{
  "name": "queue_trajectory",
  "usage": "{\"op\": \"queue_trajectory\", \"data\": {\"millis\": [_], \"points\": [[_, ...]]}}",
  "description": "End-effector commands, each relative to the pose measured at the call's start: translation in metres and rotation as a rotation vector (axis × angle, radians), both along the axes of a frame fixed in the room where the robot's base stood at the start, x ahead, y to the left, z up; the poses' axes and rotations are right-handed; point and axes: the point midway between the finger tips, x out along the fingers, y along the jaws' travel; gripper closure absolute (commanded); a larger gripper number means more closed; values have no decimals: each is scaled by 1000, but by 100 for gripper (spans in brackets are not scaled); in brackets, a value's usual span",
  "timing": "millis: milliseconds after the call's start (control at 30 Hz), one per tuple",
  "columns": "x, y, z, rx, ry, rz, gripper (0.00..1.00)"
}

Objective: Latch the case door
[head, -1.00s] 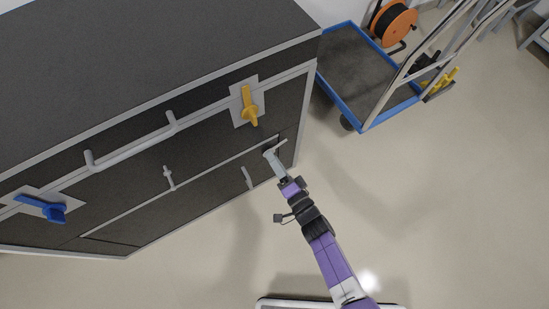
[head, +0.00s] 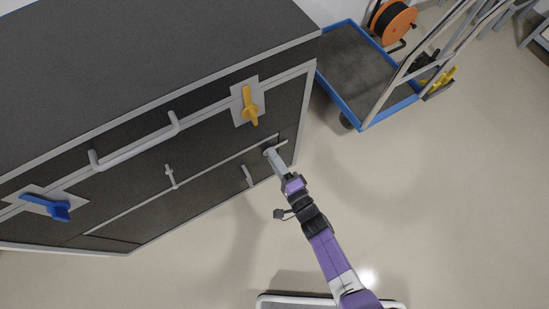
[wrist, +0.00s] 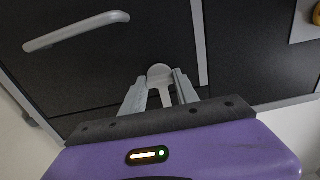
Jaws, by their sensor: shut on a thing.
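A large dark grey case (head: 150,60) with light grey edging fills the left of the head view. Its front has dark door panels (head: 205,180) with a small grey bar handle (head: 247,177), which also shows in the wrist view (wrist: 76,30). My gripper (head: 269,152) is at the right part of this front. In the wrist view my gripper (wrist: 161,88) is shut on a small grey round-ended latch piece (wrist: 160,71) between its fingers. The piece's lower end is partly hidden by the gripper. I cannot tell whether the door is fully closed.
A yellow turn handle (head: 250,108) is above my gripper, and a blue one (head: 50,207) is at the far left. A long grey bar (head: 132,145) runs between them. A blue-edged cart (head: 375,122) stands at the right. The floor at lower right is clear.

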Motion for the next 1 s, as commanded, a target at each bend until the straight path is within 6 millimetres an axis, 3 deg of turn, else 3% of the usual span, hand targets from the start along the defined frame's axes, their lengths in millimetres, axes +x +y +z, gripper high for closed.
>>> {"op": "queue_trajectory", "data": {"millis": [100, 133, 233, 633, 1000], "points": [[0, -1, -1, 1, 3, -2, 100], [0, -1, -1, 1, 3, -2, 60], [0, -1, -1, 1, 3, -2, 42], [-5, -4, 0, -1, 2, -2, 42], [-52, -35, 1, 1, 3, -3, 42]]}}
